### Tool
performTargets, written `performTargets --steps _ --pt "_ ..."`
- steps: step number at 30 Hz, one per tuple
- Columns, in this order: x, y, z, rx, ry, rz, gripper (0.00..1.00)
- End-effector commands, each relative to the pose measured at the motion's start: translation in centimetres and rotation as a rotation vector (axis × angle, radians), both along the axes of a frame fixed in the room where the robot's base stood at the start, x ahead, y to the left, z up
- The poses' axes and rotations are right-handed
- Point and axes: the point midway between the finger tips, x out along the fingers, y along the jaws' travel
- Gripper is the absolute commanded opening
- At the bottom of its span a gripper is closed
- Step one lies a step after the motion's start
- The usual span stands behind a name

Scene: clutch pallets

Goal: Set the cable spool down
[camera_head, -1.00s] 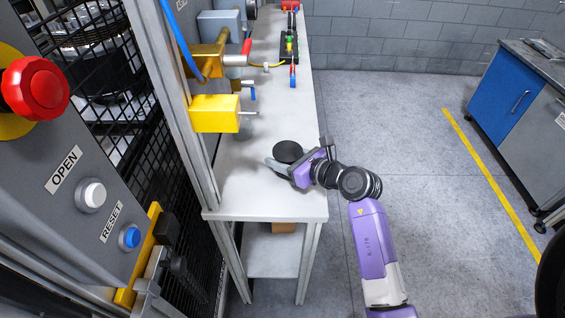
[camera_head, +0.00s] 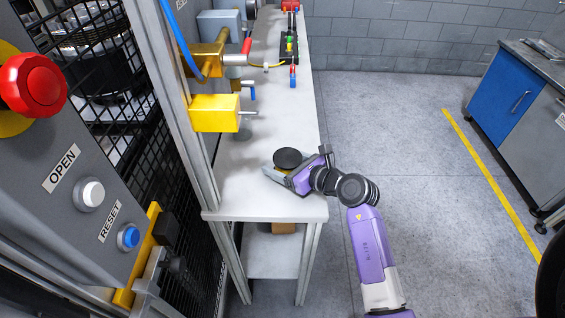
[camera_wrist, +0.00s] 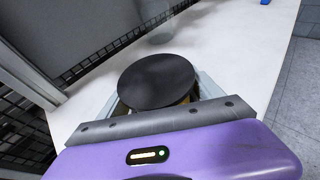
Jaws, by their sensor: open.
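The cable spool (camera_head: 288,158) has a round black top flange and stands upright at the near end of the white table (camera_head: 246,205). A bit of yellow shows beneath the flange. My gripper (camera_head: 279,174) reaches in from the right, low over the table, with its fingers around the spool. The jaws are open. In the wrist view the spool (camera_wrist: 158,80) sits between my fingers, and its flange hides most of them and any gap to its sides. The spool appears to be on the tabletop, though its base is hidden.
A yellow block with a valve (camera_head: 214,114) stands at the table's left edge, behind a grey frame post (camera_head: 172,100). Several coloured parts (camera_head: 291,50) line the far end.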

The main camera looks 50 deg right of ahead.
Motion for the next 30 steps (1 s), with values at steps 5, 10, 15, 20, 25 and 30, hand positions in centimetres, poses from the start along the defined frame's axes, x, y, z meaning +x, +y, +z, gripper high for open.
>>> performTargets --steps 5,10,15,20,25,30 --pt "-1.0 0.1 0.5 0.002 0.000 -0.002 0.75" --pt "-3.9 0.4 1.5 0.001 -0.001 -0.001 0.75" --pt "-7.3 0.7 2.7 0.000 0.000 -0.002 0.75" --pt "-9.7 1.0 3.5 0.000 0.000 -0.001 0.75" --pt "-11.0 1.1 4.0 0.000 0.001 0.001 0.75" --pt "-11.2 1.6 4.3 0.011 -0.008 0.006 0.75"
